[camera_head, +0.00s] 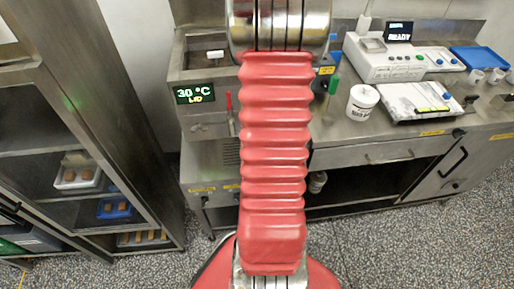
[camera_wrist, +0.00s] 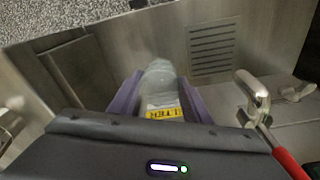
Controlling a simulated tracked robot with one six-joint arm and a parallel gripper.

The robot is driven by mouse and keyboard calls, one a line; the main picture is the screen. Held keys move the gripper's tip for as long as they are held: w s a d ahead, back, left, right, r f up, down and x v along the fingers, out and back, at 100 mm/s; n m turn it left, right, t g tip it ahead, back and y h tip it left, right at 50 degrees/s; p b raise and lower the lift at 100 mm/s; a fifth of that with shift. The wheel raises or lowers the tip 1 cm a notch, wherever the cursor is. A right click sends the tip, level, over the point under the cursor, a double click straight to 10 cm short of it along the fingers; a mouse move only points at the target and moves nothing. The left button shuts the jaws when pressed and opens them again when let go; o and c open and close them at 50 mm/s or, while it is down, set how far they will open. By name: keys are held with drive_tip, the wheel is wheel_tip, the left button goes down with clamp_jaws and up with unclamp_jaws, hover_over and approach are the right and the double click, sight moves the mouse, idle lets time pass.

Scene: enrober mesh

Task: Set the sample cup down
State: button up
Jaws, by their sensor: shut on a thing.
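In the wrist view my gripper (camera_wrist: 159,78) has two purple fingers shut on a pale grey, translucent, rounded thing, which looks like the sample cup (camera_wrist: 158,75). It sits between the fingers in front of a steel machine side. A yellow label with dark letters (camera_wrist: 163,113) shows just below it; I cannot tell whether it is on the cup or behind it. In the head view my gripper and the cup are hidden behind my red arm.
A steel machine with a "30 °C LID" display (camera_head: 195,93) stands left of my arm. On the counter are a white tub (camera_head: 362,102), a white instrument (camera_head: 395,62) and a blue tray (camera_head: 478,57). A shelf rack stands left.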

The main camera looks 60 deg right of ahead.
drive_tip(key=shift+f, duration=1.65)
drive_tip(key=shift+f, duration=1.85)
drive_tip(key=shift+f, duration=0.1)
drive_tip(key=o, duration=1.1)
drive_tip(key=shift+o, duration=0.2)
drive_tip(key=shift+s+a+r, duration=0.1)
drive_tip(key=shift+a+r, duration=0.1)
drive_tip(key=shift+r, duration=1.8)
drive_tip(key=shift+s+a+r, duration=0.1)
drive_tip(key=shift+a+r, duration=0.15)
drive_tip(key=shift+r, duration=1.8)
drive_tip(key=shift+s+a+r, duration=0.1)
drive_tip(key=shift+a+r, duration=0.1)
drive_tip(key=shift+r, duration=1.8)
